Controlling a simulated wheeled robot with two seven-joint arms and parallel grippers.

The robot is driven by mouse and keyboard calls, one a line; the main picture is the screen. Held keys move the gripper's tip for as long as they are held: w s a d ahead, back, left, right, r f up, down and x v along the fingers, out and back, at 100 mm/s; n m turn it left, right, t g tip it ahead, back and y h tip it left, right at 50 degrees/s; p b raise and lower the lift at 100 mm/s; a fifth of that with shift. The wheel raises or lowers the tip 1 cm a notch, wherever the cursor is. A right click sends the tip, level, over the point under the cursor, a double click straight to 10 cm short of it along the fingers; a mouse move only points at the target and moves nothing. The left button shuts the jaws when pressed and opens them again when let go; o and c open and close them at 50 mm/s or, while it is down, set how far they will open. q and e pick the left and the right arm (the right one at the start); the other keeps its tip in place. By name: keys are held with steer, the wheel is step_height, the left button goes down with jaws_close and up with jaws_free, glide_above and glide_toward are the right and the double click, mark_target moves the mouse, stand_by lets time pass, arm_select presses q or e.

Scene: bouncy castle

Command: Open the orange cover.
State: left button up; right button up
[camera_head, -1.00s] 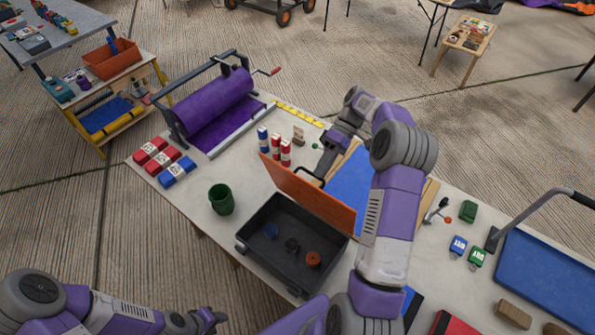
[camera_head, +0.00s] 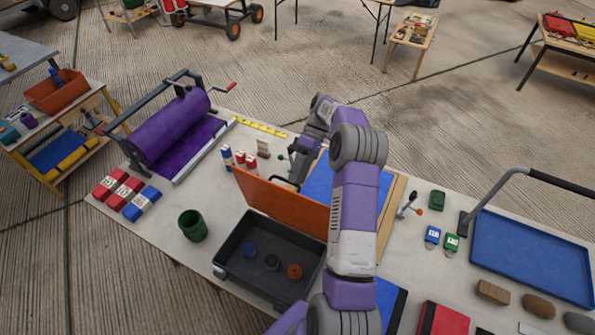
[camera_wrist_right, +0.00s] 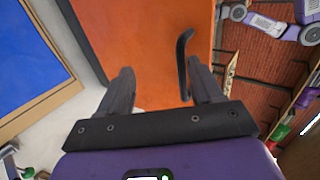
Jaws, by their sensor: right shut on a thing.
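The orange cover (camera_head: 285,199) stands raised along the far edge of a dark grey box (camera_head: 224,269), tilted up from it. The box is open toward me. Inside lie a blue disc (camera_head: 249,250), a black disc (camera_head: 271,262) and an orange-red disc (camera_head: 294,271). My right gripper (camera_head: 291,181) is behind the cover, shut on its black handle. In the right wrist view the orange cover (camera_wrist_right: 150,45) fills the middle, and the black handle (camera_wrist_right: 183,62) shows between the fingers of the right gripper (camera_wrist_right: 163,85). The exact finger contact is hard to see. My left gripper is out of view.
A green cup (camera_head: 193,226) stands left of the box. Small red and blue blocks (camera_head: 240,160) stand close beyond the cover. A blue panel (camera_head: 330,187) lies behind my right arm. A purple roller press (camera_head: 170,130) and a blue tray (camera_head: 535,255) flank the table.

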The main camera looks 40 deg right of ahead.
steer(key=shift+o, duration=0.4)
steer(key=shift+d+f, duration=0.35)
steer(key=shift+f, duration=0.3)
steer(key=shift+s, duration=0.1)
steer(key=shift+c, duration=0.2)
steer(key=shift+a+r, duration=0.1)
steer(key=shift+c, duration=0.3)
steer(key=shift+d+r, duration=0.25)
steer(key=shift+d, duration=0.1)
steer(key=shift+c, duration=0.3)
steer(key=p+v, duration=0.7)
steer(key=p, duration=0.1)
steer(key=shift+w+a+r, duration=0.2)
steer(key=shift+a+r, duration=0.1)
steer(key=shift+r, duration=0.15)
steer(key=shift+c, duration=0.2)
